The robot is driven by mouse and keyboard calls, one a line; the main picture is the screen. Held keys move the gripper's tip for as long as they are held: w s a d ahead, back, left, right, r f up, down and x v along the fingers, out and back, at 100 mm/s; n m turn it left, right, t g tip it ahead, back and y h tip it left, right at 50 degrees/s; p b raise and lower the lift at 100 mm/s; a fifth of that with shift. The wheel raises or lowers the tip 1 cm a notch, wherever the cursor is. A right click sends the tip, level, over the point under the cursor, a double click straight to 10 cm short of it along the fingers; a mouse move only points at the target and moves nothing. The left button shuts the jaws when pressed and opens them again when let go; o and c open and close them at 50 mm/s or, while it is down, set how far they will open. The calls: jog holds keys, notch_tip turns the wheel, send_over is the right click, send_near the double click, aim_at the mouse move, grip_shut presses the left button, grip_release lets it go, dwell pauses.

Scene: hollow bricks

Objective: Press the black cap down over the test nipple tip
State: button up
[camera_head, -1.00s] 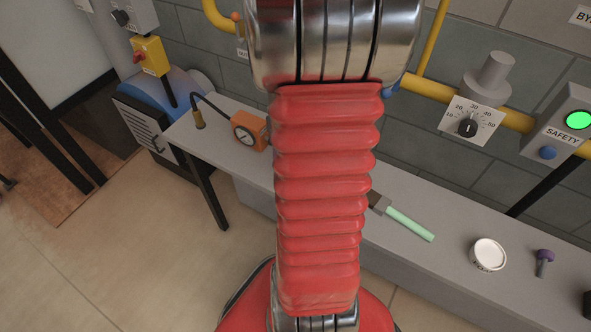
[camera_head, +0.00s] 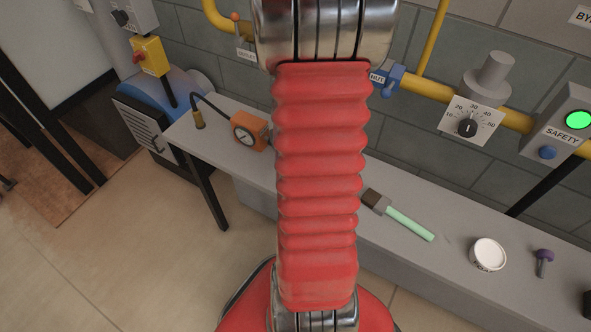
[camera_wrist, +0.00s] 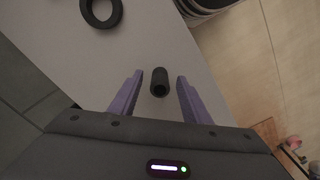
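In the wrist view, a small black cylinder with a dark opening at its near end, seemingly the black cap (camera_wrist: 159,80), is over the grey bench (camera_wrist: 190,62). My gripper (camera_wrist: 160,76) has its two purple fingers apart, one on each side of the cap, with a visible gap to each. I cannot tell how far above the bench the fingertips are. In the head view my red arm hides the gripper, and I cannot make out the cap. I cannot identify the test nipple tip in either view.
A black ring (camera_wrist: 101,10) lies beyond the cap. Along the bench are an orange gauge (camera_head: 250,132) with a hose, a green-handled brush (camera_head: 408,223), a white tin (camera_head: 488,255) and a purple-headed piece (camera_head: 544,258). A yellow pipe (camera_head: 425,88) with a blue valve (camera_head: 388,78) runs behind.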

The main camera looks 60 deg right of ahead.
grip_shut()
dwell(0.3)
jog(key=shift+r, duration=0.1)
notch_tip(320, 180, up, 10)
jog(key=shift+f, duration=0.1)
dwell(0.6)
dwell(0.4)
jog(key=w+a+f+n, duration=0.1)
jog(key=w+a+n, duration=0.2)
jog(key=w+a, duration=0.9)
jog(key=w+a+f+n, duration=0.1)
jog(key=w+a+n, duration=0.3)
jog(key=w+a, duration=0.8)
jog(key=w, duration=0.6)
jog(key=shift+f+n, duration=0.2)
jog(key=shift+n, duration=0.1)
